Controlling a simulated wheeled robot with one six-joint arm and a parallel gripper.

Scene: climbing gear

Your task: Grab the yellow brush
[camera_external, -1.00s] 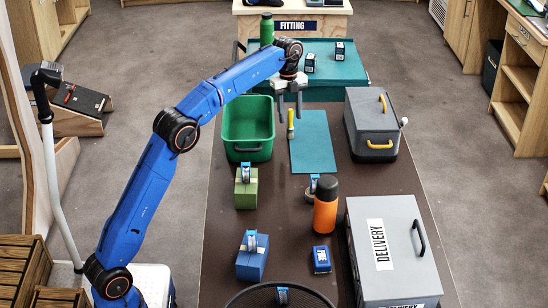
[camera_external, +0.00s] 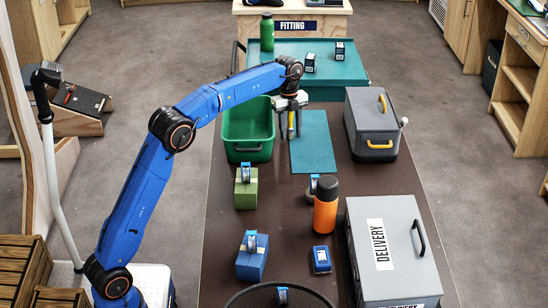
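The yellow brush (camera_external: 291,132) lies on the dark table between the green bin and the teal mat, partly hidden by my gripper. My gripper (camera_external: 290,136) points down right over the brush, with one finger on each side of it. The fingers look apart. I cannot tell whether they touch the brush.
A green bin (camera_external: 248,155) stands close to the left of my gripper. The teal mat (camera_external: 316,150) is bare to the right. A grey box with yellow handles (camera_external: 374,143) is farther right. An orange bottle (camera_external: 325,204) and a green block (camera_external: 246,192) stand nearer the camera.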

